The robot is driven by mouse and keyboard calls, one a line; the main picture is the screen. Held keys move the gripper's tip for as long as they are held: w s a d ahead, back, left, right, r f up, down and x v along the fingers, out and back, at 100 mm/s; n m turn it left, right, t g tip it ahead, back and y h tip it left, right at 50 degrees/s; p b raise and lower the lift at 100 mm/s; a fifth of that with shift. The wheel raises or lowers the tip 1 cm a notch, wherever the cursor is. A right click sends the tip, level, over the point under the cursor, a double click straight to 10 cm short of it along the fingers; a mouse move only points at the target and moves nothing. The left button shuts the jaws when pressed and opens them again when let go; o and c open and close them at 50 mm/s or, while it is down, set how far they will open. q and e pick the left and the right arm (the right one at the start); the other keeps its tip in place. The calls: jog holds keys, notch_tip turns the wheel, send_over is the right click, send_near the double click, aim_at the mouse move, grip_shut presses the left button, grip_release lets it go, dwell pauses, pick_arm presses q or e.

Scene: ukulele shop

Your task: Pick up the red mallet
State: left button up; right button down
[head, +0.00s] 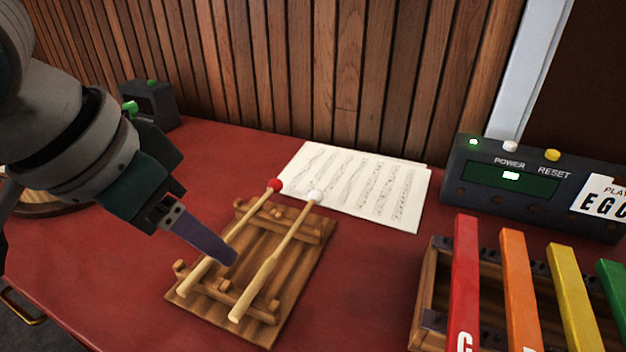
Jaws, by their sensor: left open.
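The red mallet (274,187) has a red ball head and a pale wooden stick. It lies on a wooden mallet rack (256,250), its head toward the back. A white-headed mallet (316,197) lies beside it on the right in the same rack. My left gripper (232,260) comes in from the left, with its finger over the red mallet's stick and hiding part of it. It is open and holds nothing; only one finger shows clearly. I cannot tell whether the finger touches the stick. My right gripper is not in view.
Sheet music (362,185) lies behind the rack. A xylophone (466,270) with coloured bars stands at the right, with a dark box with buttons (510,180) behind it. A small dark box (153,105) stands at the back left. Red table is clear around the rack.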

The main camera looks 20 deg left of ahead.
aim_at(239, 227)
pick_arm(q)
jog(key=w+a+b, duration=0.1)
jog(key=a, duration=0.1)
jog(key=w+a+f+n+b, duration=0.1)
jog(key=a, duration=0.1)
jog(key=w+a+f+n+y+b, duration=0.1)
jog(key=shift+w+a, duration=0.2)
jog(key=shift+a, duration=0.2)
jog(key=shift+w+a+f+b, duration=0.15)
jog(key=shift+w+f+b, duration=0.05)
jog(key=shift+b, duration=0.15)
jog(key=b+x, duration=0.1)
jog(key=x, duration=0.4)
jog(key=b+x, duration=0.1)
jog(key=x, duration=0.1)
jog(key=b+x, duration=0.1)
jog(key=x, duration=0.1)
jog(key=shift+w+d+r, duration=0.1)
jog(key=shift+w+d, duration=0.05)
jog(key=shift+d, duration=0.15)
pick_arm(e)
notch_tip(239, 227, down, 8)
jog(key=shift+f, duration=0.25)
pick_arm(q)
jog(key=shift+c, duration=0.3)
grip_shut()
